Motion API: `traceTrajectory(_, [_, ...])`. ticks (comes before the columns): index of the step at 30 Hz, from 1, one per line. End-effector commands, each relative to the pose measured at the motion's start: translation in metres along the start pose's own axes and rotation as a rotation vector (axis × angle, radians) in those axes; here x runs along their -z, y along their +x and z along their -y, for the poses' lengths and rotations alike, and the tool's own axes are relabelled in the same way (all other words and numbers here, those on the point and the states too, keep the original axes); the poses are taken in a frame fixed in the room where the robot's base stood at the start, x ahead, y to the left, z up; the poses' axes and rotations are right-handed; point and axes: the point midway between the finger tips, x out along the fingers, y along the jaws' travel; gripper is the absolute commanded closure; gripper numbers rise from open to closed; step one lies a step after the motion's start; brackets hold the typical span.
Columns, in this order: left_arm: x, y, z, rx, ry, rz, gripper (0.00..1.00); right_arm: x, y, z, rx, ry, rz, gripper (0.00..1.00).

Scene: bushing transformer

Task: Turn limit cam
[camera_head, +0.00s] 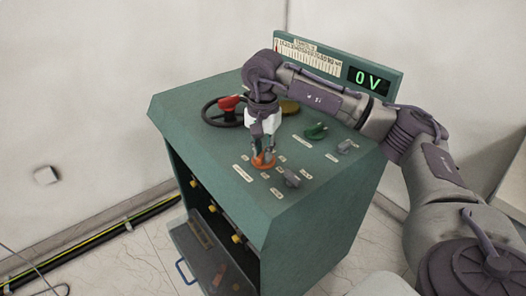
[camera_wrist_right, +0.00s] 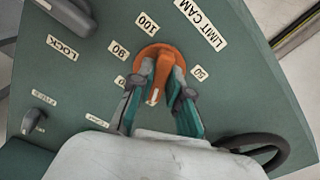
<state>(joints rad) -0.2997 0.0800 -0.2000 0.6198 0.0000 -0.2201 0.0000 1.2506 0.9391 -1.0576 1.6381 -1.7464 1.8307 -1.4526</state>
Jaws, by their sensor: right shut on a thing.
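The limit cam is an orange knob (camera_wrist_right: 164,72) on the sloping green panel, with labels such as 100, 90 and 50 around it and a LIMIT CAM plate beside it in the right wrist view. It also shows in the head view (camera_head: 262,161), partly covered by my gripper. My right gripper (camera_wrist_right: 163,95) comes down from above with its fingers on both sides of the knob's raised grip and is shut on it. The knob's white mark points toward my gripper's palm in the wrist view. My left gripper is not in view.
The green cabinet (camera_head: 300,215) carries a handwheel with a red knob (camera_head: 228,103), a green knob (camera_head: 316,131) and grey knobs (camera_head: 291,178) close to my gripper. A display (camera_head: 368,80) reads 0 V. Its lower front is open, with a lowered panel.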

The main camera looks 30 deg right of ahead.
Motion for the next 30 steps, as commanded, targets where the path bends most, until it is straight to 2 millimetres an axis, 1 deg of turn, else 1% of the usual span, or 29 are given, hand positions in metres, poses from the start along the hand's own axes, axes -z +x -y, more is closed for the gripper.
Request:
traceTrajectory(12, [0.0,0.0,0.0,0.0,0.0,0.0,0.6,0.0,-0.002,0.001,0.004,-0.005,0.0,1.0])
traceTrajectory(13, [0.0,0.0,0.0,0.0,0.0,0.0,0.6,0.0,-0.002,0.001,0.004,-0.005,0.0,0.8])
traceTrajectory(17, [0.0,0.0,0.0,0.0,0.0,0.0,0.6,0.0,-0.001,0.001,0.003,-0.005,0.0,0.59])
traceTrajectory(26, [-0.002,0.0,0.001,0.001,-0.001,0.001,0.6,0.0,-0.001,0.0,0.001,-0.005,0.0,0.58])
traceTrajectory(30, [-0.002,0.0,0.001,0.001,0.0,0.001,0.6,0.0,-0.013,0.001,0.005,-0.005,-0.001,0.58])
